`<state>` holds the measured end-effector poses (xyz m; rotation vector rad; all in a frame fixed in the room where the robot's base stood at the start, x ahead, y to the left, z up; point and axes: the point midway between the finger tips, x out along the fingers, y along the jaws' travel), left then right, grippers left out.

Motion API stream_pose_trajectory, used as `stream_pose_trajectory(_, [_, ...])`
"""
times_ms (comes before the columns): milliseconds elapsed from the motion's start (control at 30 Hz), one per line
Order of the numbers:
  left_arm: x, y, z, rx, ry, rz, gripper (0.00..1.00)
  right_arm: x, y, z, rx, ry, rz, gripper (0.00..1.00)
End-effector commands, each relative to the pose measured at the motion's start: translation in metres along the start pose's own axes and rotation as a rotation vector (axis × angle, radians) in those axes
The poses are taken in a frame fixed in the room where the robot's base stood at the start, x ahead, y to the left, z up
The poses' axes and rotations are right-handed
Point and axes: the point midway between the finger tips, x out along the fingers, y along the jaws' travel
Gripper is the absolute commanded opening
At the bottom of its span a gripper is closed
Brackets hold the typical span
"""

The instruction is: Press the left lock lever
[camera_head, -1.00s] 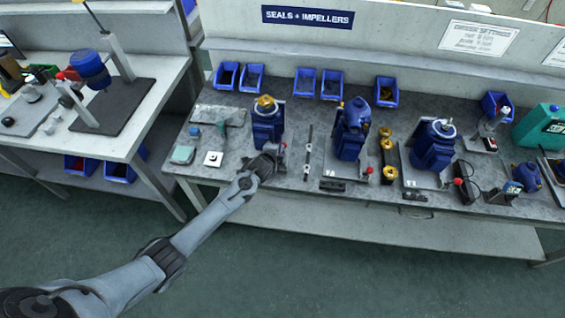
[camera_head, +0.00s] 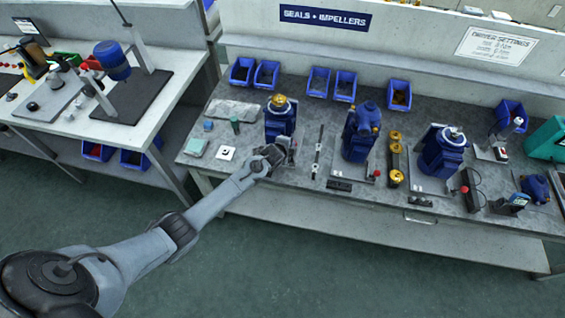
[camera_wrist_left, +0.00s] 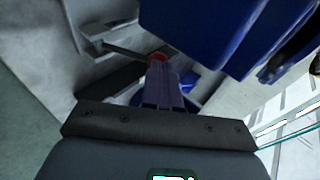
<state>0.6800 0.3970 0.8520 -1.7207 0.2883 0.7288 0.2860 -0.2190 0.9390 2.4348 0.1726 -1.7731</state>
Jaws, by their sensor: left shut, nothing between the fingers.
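The left blue pump (camera_head: 279,124) with a brass top stands on the bench, and its blue body (camera_wrist_left: 205,30) fills the upper part of the left wrist view. The left lock lever's red knob (camera_wrist_left: 157,57) shows on a metal rod in the left wrist view, at the tips of my left gripper's fingers. My left gripper (camera_wrist_left: 162,75) is shut and empty. In the head view my left gripper (camera_head: 272,156) is in front of the left pump and hides most of the lever there. Whether the fingers touch the knob I cannot tell. My right gripper is out of view.
A second blue pump (camera_head: 360,134) and a third (camera_head: 441,151) stand to the right. A thin dark tool (camera_head: 318,152) lies close to the right of my gripper. Blue bins (camera_head: 318,83) line the back.

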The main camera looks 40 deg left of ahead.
Motion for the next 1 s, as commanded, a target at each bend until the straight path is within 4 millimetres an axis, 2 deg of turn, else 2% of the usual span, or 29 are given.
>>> stream_pose_trajectory(167, [-0.011, -0.002, 0.0, 0.003, -0.002, 0.005, 0.0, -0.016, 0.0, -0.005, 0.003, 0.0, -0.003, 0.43])
stream_pose_trajectory(400, [-0.036, -0.009, -0.006, 0.004, 0.004, 0.004, 0.0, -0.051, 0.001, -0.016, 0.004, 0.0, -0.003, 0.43])
stream_pose_trajectory(467, [-0.043, -0.003, -0.004, 0.006, 0.005, 0.002, 0.0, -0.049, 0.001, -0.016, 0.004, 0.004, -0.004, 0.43])
stream_pose_trajectory(800, [-0.1, -0.001, -0.005, 0.006, 0.005, 0.001, 0.0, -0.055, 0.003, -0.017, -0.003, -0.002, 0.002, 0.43])
stream_pose_trajectory(1000, [-0.121, 0.0, -0.005, 0.005, 0.005, 0.001, 0.0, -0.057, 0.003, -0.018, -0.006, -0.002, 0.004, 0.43])
